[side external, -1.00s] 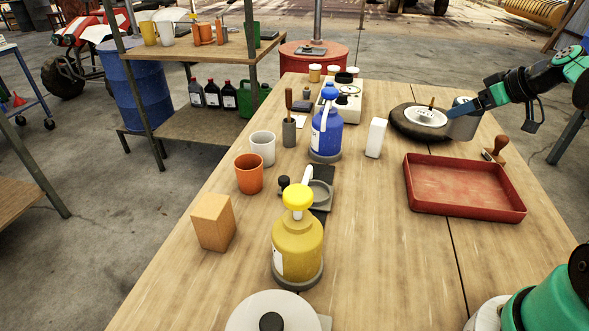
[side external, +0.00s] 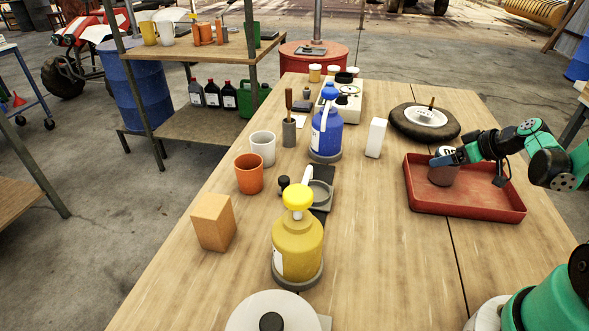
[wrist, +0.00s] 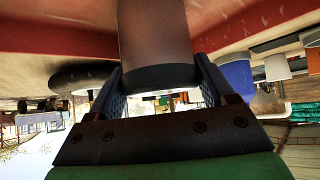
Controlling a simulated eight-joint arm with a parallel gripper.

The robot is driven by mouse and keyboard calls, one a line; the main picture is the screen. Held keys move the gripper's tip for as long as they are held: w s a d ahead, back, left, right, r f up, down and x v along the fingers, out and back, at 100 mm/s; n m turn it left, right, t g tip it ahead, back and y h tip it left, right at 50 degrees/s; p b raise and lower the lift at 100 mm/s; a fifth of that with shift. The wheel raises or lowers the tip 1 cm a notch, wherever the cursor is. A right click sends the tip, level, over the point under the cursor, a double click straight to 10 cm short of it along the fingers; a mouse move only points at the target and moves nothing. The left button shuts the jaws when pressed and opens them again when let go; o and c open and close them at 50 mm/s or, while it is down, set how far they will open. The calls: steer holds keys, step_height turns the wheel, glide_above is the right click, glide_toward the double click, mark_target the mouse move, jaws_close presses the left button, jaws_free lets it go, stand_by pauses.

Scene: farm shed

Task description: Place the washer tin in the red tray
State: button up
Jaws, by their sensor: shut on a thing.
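The washer tin (side external: 443,173) is a small grey-brown cylinder. It is upright over the left part of the red tray (side external: 480,206), inside its rim as seen from the side. I cannot tell whether its base touches the tray floor. My gripper (side external: 447,157) is shut on the tin near its top, reaching in from the right. In the wrist view the tin (wrist: 156,40) sits between the two fingers (wrist: 157,85), and the tray (wrist: 60,30) fills the area beyond it.
A wheel (side external: 425,121) lies behind the tray. A white box (side external: 376,138) and a blue pump bottle (side external: 327,130) stand to the left. A yellow pump bottle (side external: 297,248) is nearer the front. The right part of the tray is clear.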

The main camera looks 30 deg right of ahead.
steer(key=o, duration=1.3)
steer(key=shift+f, duration=0.1)
steer(key=shift+c, duration=0.2)
steer(key=shift+r, duration=0.2)
steer(key=v, duration=1.2)
steer(key=w+a+g, duration=0.1)
steer(key=w+a, duration=0.1)
steer(key=a, duration=0.9)
steer(key=w+a, duration=0.3)
steer(key=a, duration=0.8)
steer(key=shift+w+a+r+g, duration=0.15)
steer(key=shift+w+r+g, duration=0.15)
steer(key=shift+r+g, duration=0.15)
